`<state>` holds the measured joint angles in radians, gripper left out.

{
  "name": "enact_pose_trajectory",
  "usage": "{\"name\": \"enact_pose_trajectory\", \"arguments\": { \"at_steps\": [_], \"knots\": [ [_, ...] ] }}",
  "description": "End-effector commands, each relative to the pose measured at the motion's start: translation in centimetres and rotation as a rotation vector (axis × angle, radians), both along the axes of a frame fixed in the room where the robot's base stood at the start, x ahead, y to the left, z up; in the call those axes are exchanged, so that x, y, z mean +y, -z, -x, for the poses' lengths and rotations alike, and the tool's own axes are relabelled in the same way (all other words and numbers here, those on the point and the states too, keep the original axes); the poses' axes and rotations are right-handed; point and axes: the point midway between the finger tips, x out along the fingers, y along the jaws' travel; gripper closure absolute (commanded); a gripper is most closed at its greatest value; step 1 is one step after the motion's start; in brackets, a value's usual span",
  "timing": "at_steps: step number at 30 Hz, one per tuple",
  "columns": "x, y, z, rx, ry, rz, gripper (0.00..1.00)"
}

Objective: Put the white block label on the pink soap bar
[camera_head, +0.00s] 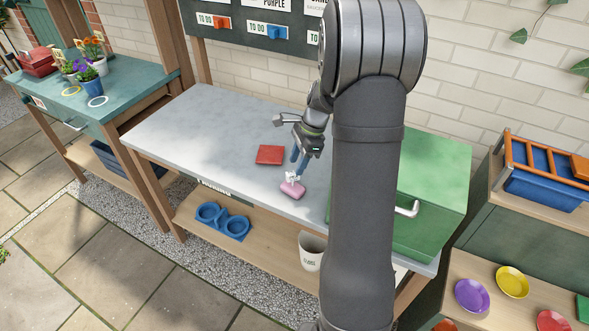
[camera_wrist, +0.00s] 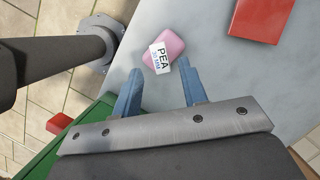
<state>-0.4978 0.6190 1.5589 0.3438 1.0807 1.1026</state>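The pink soap bar (camera_head: 292,191) lies on the grey tabletop near its front edge, below my gripper (camera_head: 298,167). In the wrist view the soap bar (camera_wrist: 172,42) is just beyond my fingertips. The white block label (camera_wrist: 160,58), with dark lettering starting "PEA", overlaps the near part of the soap. In the head view the label (camera_head: 291,177) shows as a small white shape at the soap's top. My gripper (camera_wrist: 159,68) is open, its two blue fingers on either side of the label with gaps between. I cannot tell how firmly the label rests on the soap.
A red block (camera_head: 270,155) lies behind and left of the soap; it also shows in the wrist view (camera_wrist: 262,18). A green box (camera_head: 432,185) with a handle stands to the right. The left of the grey tabletop (camera_head: 200,125) is clear. A white pot (camera_head: 311,250) stands below.

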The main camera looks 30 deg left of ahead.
Motion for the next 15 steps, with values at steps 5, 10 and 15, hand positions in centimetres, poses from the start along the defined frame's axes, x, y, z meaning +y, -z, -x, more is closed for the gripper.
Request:
{"name": "enact_pose_trajectory", "arguments": {
  "at_steps": [5,10,15],
  "knots": [
    [-0.8,-4.0,-1.0,-0.004,0.001,-0.003,0.61],
    [-1.5,-6.5,-1.6,-0.003,0.0,-0.002,0.61],
    [-1.8,-7.7,-1.8,0.0,-0.001,0.0,0.61]
  ]
}}
